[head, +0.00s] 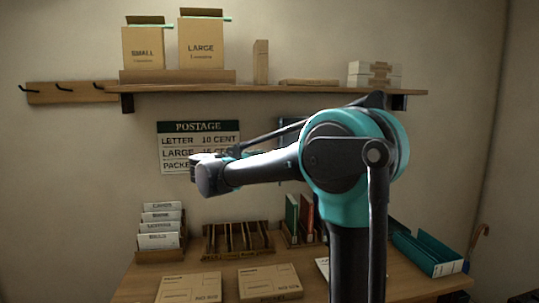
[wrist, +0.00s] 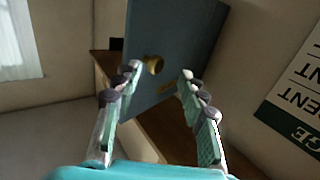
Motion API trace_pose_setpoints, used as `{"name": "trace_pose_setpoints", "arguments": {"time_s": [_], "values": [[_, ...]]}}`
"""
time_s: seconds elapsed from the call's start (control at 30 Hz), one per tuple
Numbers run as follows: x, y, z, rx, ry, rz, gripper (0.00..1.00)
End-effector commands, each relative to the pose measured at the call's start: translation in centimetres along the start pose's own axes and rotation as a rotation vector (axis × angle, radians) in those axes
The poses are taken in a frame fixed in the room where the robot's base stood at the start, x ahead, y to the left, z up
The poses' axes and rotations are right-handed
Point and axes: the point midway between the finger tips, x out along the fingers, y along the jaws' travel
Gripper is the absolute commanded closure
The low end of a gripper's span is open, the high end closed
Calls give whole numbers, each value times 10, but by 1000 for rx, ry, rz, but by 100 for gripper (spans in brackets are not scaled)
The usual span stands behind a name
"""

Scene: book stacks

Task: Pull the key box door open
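The key box door (wrist: 185,40) is a blue-grey panel in the upper middle of the wrist view. A round brass knob (wrist: 153,65) stands out from its face. My gripper (wrist: 161,71) is open, with one finger on each side in the picture. The knob shows between the fingertips, nearer the left one, and I see no clear contact. I cannot tell whether the door is ajar. In the head view my arm hides most of the key box (head: 290,128); only a dark part shows behind it, and my gripper is mostly hidden there.
The postage sign (head: 180,127) hangs on the wall left of the box. A wooden shelf (head: 270,88) with cartons runs above. The desk (head: 135,285) below carries card racks, flat parcels (head: 270,281) and a teal tray (head: 428,255).

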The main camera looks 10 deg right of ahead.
Motion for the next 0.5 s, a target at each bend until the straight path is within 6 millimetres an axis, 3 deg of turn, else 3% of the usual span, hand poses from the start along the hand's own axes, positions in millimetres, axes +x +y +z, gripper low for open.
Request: {"name": "trace_pose_setpoints", "arguments": {"time_s": [0.23, 0.5], "values": [[-52, 1, -1, -1, 3, -1, 58], [-77, 2, -2, -1, 4, 3, 58]]}}
